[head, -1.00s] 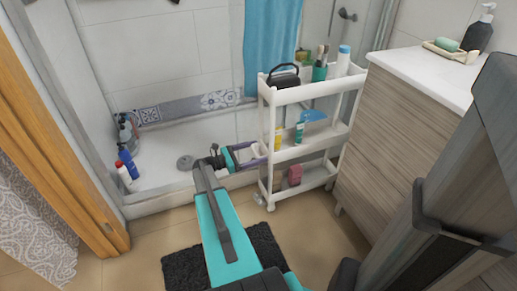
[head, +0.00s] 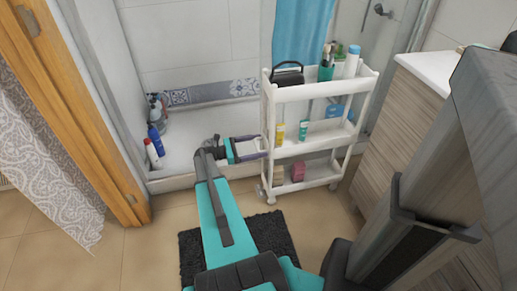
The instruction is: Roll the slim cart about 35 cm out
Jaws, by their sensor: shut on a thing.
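The slim cart (head: 326,147) is white with three shelves and stands upright on small wheels, left of the wooden cabinet. My gripper (head: 262,147) reaches from the left and is shut on the cart's left end, at about middle-shelf height. The fingertips partly blend with the white frame, so the exact grip spot is hard to see. On the top shelf are a black bag (head: 286,75), a green cup with brushes (head: 326,68) and a white bottle with a blue cap (head: 352,62). Tubes and a yellow bottle stand on the middle shelf, and a pink item (head: 298,171) on the bottom.
The cabinet (head: 403,125) stands to the right, with a floor gap beside the cart. A dark mat (head: 243,236) lies under my arm. The shower tray (head: 196,140) with several bottles (head: 154,145) is behind. A wooden door frame (head: 85,110) is at left.

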